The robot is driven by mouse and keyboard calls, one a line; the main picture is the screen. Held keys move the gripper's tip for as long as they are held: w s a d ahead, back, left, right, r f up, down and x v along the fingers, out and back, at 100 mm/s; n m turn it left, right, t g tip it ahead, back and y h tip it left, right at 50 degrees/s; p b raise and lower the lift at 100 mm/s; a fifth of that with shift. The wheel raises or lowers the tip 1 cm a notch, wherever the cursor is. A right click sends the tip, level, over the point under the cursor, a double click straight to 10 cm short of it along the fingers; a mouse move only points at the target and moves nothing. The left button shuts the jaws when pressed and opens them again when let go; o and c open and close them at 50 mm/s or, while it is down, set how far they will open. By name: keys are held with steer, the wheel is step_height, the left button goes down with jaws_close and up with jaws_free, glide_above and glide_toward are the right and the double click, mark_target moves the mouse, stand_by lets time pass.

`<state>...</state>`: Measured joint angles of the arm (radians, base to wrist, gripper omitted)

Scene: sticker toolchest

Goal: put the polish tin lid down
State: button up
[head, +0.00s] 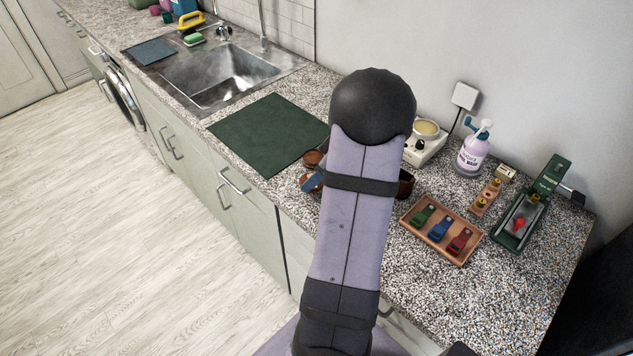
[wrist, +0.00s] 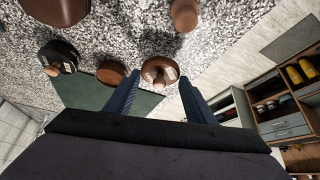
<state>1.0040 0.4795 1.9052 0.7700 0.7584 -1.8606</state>
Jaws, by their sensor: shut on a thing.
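In the wrist view, a small round brown piece with pale label patches, which I take for the polish tin lid (wrist: 158,70), sits between the blue fingertips of my gripper (wrist: 159,80). The gripper is shut on it, with one finger on each side. The counter's speckled top lies behind it; I cannot tell the gap between them. In the head view my own arm hides most of the gripper; a blue finger part (head: 311,182) shows at its left edge. Which of the other brown round pieces is the polish tin, I cannot tell.
Other brown round pieces (wrist: 110,72) and a brown cylinder (wrist: 185,15) stand close by. A dark green mat (head: 265,133) lies left of the arm. To the right are a tray of clips (head: 441,231), a pump bottle (head: 473,150) and a green-framed tool (head: 528,215). Speckled counter is bare at front right.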

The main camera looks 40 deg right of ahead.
steer(key=shift+f+p, duration=0.3)
steer(key=shift+f, duration=1.3)
steer(key=shift+f, duration=0.2)
steer(key=o, duration=1)
steer(key=shift+r, duration=0.2)
steer(key=shift+r, duration=0.1)
steer(key=shift+s+d+r, duration=0.1)
steer(key=shift+s+r, duration=0.1)
steer(key=shift+r, duration=0.1)
steer(key=b+v, duration=0.2)
steer(key=v, duration=0.9)
